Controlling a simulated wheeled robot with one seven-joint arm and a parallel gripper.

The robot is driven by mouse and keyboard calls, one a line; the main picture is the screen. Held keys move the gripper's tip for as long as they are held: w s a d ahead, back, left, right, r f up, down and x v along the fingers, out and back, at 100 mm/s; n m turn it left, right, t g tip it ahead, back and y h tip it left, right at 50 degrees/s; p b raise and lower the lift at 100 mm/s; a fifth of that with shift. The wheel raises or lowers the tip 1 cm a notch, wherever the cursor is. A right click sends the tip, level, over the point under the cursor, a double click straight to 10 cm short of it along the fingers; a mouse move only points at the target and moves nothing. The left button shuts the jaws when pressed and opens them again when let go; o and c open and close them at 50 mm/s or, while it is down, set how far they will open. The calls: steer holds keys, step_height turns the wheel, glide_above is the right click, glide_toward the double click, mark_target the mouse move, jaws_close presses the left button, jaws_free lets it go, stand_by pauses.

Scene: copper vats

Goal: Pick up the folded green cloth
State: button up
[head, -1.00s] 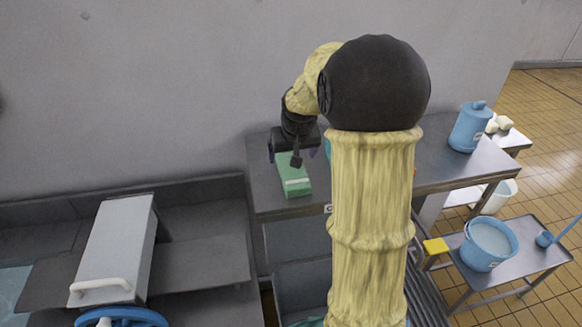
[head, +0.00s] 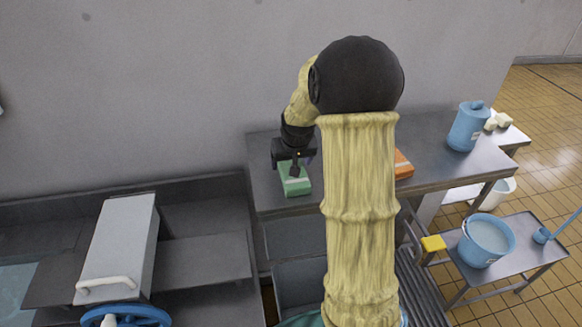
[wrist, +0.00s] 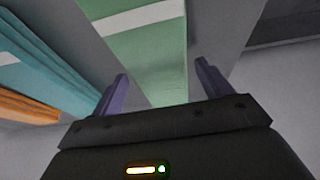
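The folded green cloth (head: 296,187) lies on the grey metal table, with a pale stripe across it. In the wrist view the green cloth (wrist: 148,50) runs up from between the finger tips to the top edge. My gripper (head: 293,170) is over the far end of the cloth in the head view. In the wrist view my gripper (wrist: 160,82) is open, its two purple fingers apart on either side of the cloth's near end. I cannot tell how far the fingertips are above the table.
A teal folded cloth (wrist: 50,62) and an orange one (wrist: 22,108) lie left of the green one in the wrist view. The orange cloth (head: 403,165) also shows right of my arm. A blue canister (head: 467,127) stands at the table's right.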

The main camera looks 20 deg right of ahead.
steer(key=c, duration=0.8)
step_height(320, 180, up, 10)
steer(key=shift+b, duration=1.2)
steer(key=shift+c, duration=0.2)
steer(key=shift+a, duration=0.1)
